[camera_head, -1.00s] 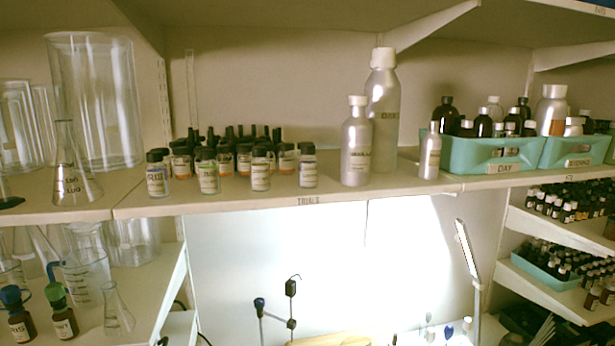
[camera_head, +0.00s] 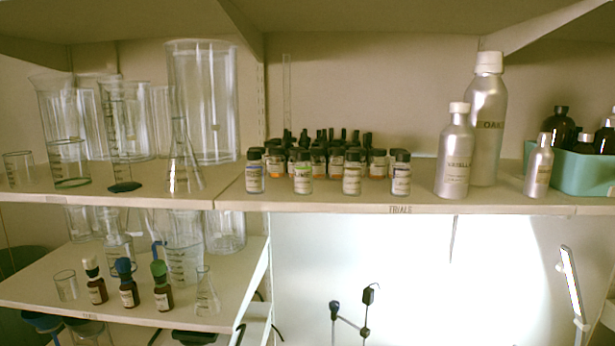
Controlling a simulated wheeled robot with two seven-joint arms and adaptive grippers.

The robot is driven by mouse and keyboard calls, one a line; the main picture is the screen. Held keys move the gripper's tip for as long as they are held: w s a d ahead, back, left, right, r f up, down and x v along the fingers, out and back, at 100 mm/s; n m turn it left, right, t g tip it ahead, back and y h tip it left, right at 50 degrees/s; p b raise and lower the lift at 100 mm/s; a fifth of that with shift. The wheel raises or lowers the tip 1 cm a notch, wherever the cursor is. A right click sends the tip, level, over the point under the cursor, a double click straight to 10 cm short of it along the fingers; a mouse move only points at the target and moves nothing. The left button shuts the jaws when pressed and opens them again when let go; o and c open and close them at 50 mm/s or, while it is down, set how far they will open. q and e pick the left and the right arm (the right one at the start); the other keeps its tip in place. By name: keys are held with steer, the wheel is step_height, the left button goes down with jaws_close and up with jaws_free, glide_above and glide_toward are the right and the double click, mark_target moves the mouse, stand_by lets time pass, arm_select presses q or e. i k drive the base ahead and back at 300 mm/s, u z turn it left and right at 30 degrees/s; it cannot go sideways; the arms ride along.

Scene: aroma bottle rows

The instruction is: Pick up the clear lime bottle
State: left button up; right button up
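Four small dark-capped bottles stand as a front row on the middle shelf (camera_head: 330,203). The second from the left is a clear bottle (camera_head: 303,178) with a green-tinted label; it looks like the lime one, but its text is too small to read surely. Beside it stand a clear bottle with a bluish label (camera_head: 255,178) on the left and a pale-labelled bottle (camera_head: 352,180) on the right. All are upright and apart from each other. Neither of my grippers is in view.
Dark-capped bottles crowd behind the front row. Silver bottles (camera_head: 455,160) and a teal bin (camera_head: 580,172) stand to the right. Glass beakers and a flask (camera_head: 184,170) stand left. A lower shelf (camera_head: 60,300) holds brown dropper bottles. The shelf's front edge is clear.

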mark_target(302, 168)
steer(key=u, duration=1.85)
steer(key=k, duration=0.85)
steer(key=z, duration=1.25)
steer(key=i, duration=0.5)
